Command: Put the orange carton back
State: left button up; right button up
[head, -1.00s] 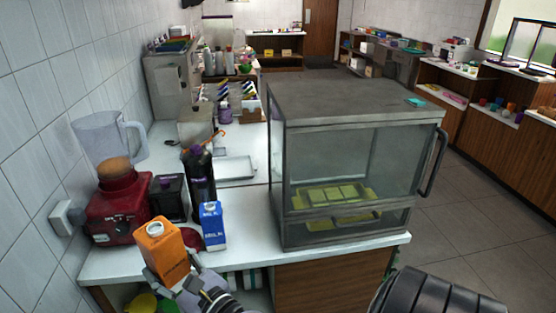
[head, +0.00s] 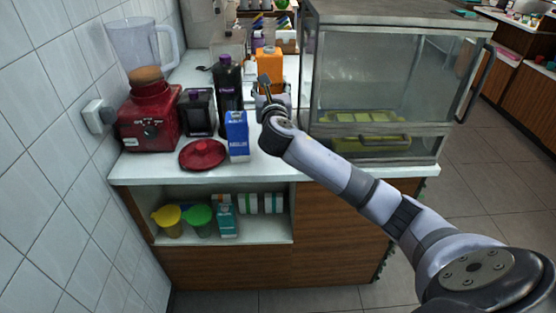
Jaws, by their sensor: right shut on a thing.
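The orange carton (head: 270,68) stands upright at the back of the counter, between the dark bottle and the glass case. My right gripper (head: 270,90) reaches over the counter from the right and is shut on the carton's near side. The fingertips and the lower part of the carton are partly hidden by the wrist. Whether the carton's base touches the counter cannot be seen. My left gripper is not in view.
A blue milk carton (head: 237,137) stands just left of my right wrist. A glass case (head: 380,80) is close on the right.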

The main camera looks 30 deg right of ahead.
jog(key=shift+w+d+r+m+g+h, duration=0.2)
jog(key=shift+d+r, duration=0.1)
jog(key=shift+d, duration=0.25)
jog(key=shift+w+d+r+m+g+h, duration=0.1)
jog(key=shift+w+d+r+m+h, duration=0.15)
jog(key=shift+d, duration=0.3)
notch_tip(320, 180, down, 15)
jog(key=shift+d+f+b, duration=0.1)
jog(key=shift+d+b, duration=0.05)
jog(key=shift+b, duration=0.85)
jog(key=shift+f+b, duration=0.35)
jog(key=shift+f, duration=1.85)
jog(key=shift+f, duration=0.15)
jog(key=o, duration=1.5)
